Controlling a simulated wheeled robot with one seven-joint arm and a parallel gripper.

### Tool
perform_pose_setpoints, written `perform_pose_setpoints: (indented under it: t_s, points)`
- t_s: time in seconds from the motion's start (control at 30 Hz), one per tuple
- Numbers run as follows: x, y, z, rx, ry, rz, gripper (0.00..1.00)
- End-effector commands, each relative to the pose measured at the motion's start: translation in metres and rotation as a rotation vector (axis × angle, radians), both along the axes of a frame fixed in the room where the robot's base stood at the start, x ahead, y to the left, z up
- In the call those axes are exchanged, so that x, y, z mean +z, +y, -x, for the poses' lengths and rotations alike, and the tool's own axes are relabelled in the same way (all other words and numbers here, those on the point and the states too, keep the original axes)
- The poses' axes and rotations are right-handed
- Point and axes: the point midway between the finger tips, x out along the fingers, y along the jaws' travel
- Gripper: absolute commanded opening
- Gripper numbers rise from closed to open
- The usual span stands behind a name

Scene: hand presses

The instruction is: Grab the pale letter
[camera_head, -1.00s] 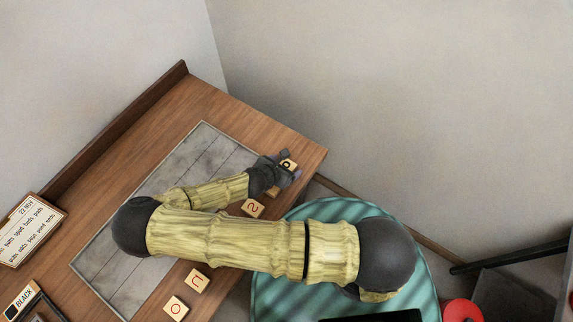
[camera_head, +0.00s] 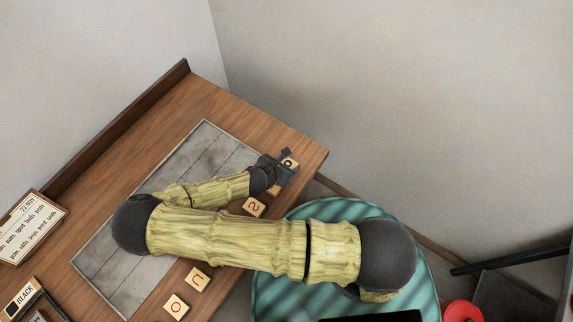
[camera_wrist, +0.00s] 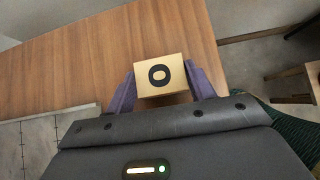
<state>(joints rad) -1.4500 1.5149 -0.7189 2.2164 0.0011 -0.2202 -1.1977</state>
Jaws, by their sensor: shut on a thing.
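A pale wooden letter block with a black round letter (camera_wrist: 160,75) sits between the two fingers of my gripper (camera_wrist: 162,88) in the wrist view. The fingers are shut on its left and right sides. In the head view the same block (camera_head: 289,164) shows at my gripper (camera_head: 286,168), over the right end of the wooden table (camera_head: 305,148). I cannot tell whether the block touches the table. My gripper hides part of it.
Blocks with red letters lie along the table's front edge: one (camera_head: 253,207) near my forearm, others (camera_head: 197,278) (camera_head: 176,306) lower left. A grey tiled panel (camera_head: 205,150) lies on the table. A card (camera_head: 32,226) and a BLACK label (camera_head: 20,298) stand left. A green round seat (camera_head: 270,285) is below.

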Motion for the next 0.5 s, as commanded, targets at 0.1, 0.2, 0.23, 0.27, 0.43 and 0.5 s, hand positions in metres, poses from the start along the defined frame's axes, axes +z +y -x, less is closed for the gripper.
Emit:
perform_pose_setpoints:
  t_s: [0.1,0.2,0.23,0.27,0.43,0.5]
  points:
    - [0.01,0.001,0.0,-0.001,-0.001,-0.003,0.32]
    - [0.024,0.001,0.0,-0.001,-0.002,-0.004,0.32]
    - [0.029,0.001,0.0,-0.001,-0.002,-0.004,0.32]
    - [0.034,0.001,0.0,-0.001,-0.002,-0.004,0.32]
    - [0.064,0.001,0.0,-0.002,-0.003,-0.006,0.32]
    - [0.074,0.001,0.0,-0.001,-0.002,-0.006,0.32]
